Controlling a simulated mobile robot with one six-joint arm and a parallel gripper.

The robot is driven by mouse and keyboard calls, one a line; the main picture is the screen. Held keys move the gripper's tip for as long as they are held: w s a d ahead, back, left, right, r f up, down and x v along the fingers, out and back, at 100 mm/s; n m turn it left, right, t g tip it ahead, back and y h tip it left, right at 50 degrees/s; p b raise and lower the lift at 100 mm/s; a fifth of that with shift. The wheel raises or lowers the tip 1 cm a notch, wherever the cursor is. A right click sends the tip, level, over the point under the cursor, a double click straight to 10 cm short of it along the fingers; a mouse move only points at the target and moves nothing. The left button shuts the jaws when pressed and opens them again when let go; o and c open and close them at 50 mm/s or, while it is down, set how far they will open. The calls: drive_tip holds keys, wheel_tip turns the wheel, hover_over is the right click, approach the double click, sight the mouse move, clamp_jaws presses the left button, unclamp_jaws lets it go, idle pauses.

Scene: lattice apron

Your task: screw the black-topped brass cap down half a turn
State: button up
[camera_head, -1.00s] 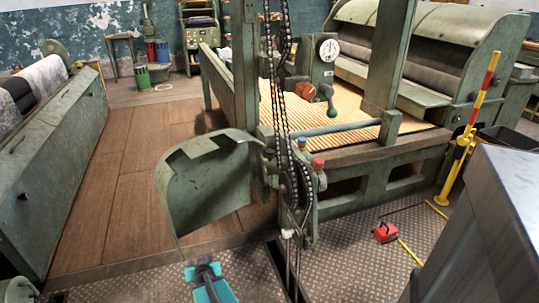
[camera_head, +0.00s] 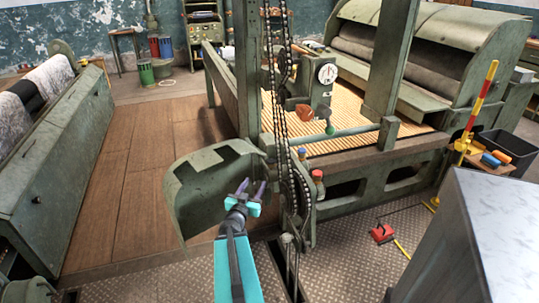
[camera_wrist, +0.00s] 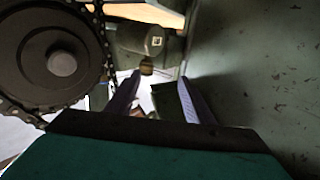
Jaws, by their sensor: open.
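My gripper (camera_head: 252,188) is open, with its two purple-grey fingers pointing into the curved green guard beside the chain drive. In the wrist view my gripper (camera_wrist: 160,95) has its fingers apart, with nothing clearly held. A small brass-coloured fitting (camera_wrist: 147,67) shows beyond the fingertips, under a dark rounded housing; I cannot tell whether it is the black-topped cap. No black-topped brass cap can be made out in the head view. A red-topped cap (camera_head: 318,176) and a blue-topped cap (camera_head: 302,153) stand on the machine right of the chain.
The chain (camera_head: 290,130) and its sprocket (camera_wrist: 62,60) lie close left of the fingers in the wrist view. The green guard wall (camera_wrist: 265,70) is close on the right. A grey cabinet (camera_head: 490,220) stands at the right; a red pedal (camera_head: 382,233) is on the floor.

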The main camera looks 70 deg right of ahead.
sight(270, 164)
drive_tip(key=s+r, duration=0.1)
drive_tip(key=s+d+r+g, duration=0.1)
drive_tip(key=shift+r+m, duration=0.35)
drive_tip(key=shift+m, duration=0.05)
drive_tip(key=shift+d+f+b, duration=0.2)
drive_tip(key=shift+d+b, duration=0.05)
drive_tip(key=shift+b, duration=0.6)
drive_tip(key=d+b, duration=0.2)
drive_tip(key=b, duration=0.7)
drive_tip(key=shift+d, duration=0.1)
drive_tip(key=shift+w+d+r+b, duration=0.1)
drive_tip(key=shift+d+b, duration=0.4)
drive_tip(key=shift+d, duration=2.3)
drive_tip(key=shift+d+r+b, duration=0.1)
drive_tip(key=shift+d+b, duration=0.35)
drive_tip(key=shift+d, duration=2.3)
